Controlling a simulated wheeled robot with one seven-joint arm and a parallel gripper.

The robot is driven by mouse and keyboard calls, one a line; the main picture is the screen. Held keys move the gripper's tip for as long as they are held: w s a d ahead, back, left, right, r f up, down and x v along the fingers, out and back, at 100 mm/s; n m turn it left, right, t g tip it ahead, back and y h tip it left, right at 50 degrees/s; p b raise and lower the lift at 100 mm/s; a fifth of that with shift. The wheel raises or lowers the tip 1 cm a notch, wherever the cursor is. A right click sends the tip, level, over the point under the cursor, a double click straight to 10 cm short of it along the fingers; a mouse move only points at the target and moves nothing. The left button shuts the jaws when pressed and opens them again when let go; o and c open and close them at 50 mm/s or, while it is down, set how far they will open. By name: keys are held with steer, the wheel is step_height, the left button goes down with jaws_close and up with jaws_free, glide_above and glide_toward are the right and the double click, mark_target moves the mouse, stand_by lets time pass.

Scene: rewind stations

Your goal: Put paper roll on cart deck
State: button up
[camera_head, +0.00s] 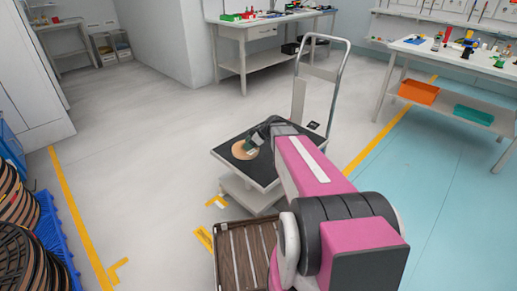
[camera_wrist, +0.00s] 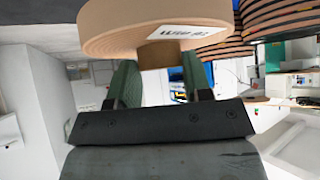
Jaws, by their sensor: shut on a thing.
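The paper roll (camera_head: 243,150) is a flat tan disc over the left part of the dark cart deck (camera_head: 262,176). In the wrist view the roll (camera_wrist: 120,28) fills the top, with a white printed label and a narrower core below. My gripper (camera_head: 256,141) comes in from the right in the head view. In the wrist view its two green fingers (camera_wrist: 160,75) are shut on the core from both sides. My forearm and gripper hide the deck's right part. I cannot tell whether the roll touches the deck or hangs just above it.
The cart's tall handle (camera_head: 343,70) rises behind the deck. A brown slatted surface (camera_head: 243,262) lies in front of the cart. Large striped reels (camera_head: 20,245) and blue bins stand at far left. Workbenches (camera_head: 268,22) line the back and right. Grey floor left of the cart is clear.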

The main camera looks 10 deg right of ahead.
steer(key=w+d+f, duration=0.1)
steer(key=w, duration=0.1)
steer(key=w+d+f, duration=0.3)
steer(key=w+f, duration=0.1)
steer(key=w, duration=0.1)
steer(key=shift+d, duration=0.4)
steer(key=shift+s+f, duration=0.15)
steer(key=shift+f, duration=1.85)
steer(key=o, duration=1)
steer(key=shift+o, duration=0.2)
